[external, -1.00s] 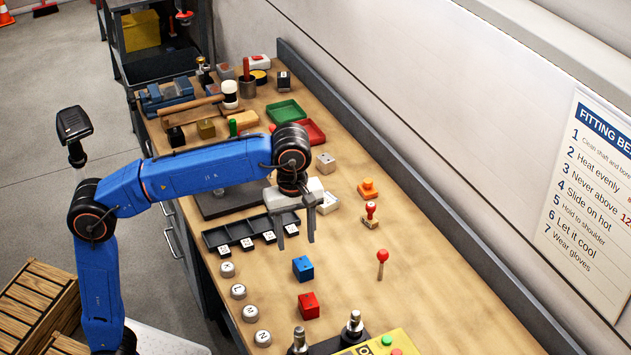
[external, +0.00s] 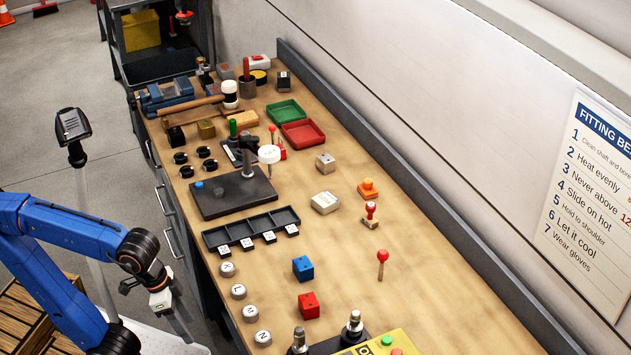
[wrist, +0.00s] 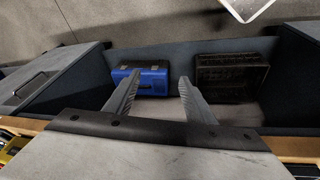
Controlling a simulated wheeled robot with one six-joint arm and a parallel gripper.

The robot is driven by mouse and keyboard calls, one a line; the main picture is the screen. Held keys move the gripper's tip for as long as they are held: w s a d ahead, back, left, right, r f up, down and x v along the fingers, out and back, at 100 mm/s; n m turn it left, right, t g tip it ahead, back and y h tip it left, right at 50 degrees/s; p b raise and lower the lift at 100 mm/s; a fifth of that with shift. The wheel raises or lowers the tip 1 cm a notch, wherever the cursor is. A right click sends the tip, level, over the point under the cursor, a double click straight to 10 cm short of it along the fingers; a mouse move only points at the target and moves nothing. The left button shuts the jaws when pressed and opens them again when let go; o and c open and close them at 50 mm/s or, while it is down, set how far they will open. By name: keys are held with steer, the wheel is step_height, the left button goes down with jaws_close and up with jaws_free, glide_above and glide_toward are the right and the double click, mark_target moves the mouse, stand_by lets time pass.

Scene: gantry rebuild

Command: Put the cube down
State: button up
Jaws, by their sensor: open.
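A blue cube (external: 303,268) sits on the wooden bench top. A red cube (external: 309,305) sits just in front of it. A pale grey cube (external: 325,162) stands farther back on the bench. My gripper (external: 174,315) hangs off the bench's left side, over the floor and apart from all the cubes. In the wrist view my gripper (wrist: 160,82) has its two fingers spread with nothing between them.
A black sectioned tray (external: 251,229) and round lettered knobs (external: 238,291) line the bench's near edge. A blue toolbox (wrist: 142,80) and a dark crate (wrist: 231,80) show beyond the fingers. Bare bench top (external: 420,300) lies right of the cubes.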

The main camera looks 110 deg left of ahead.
steer(key=s+d+f+m+t, duration=0.1)
steer(key=s+d+f+m, duration=0.1)
steer(key=s+f+m, duration=0.3)
step_height(320, 180, down, 5)
steer(key=shift+s+d+r+m, duration=0.2)
steer(key=shift+s+d+m, duration=0.15)
steer(key=shift+s, duration=0.6)
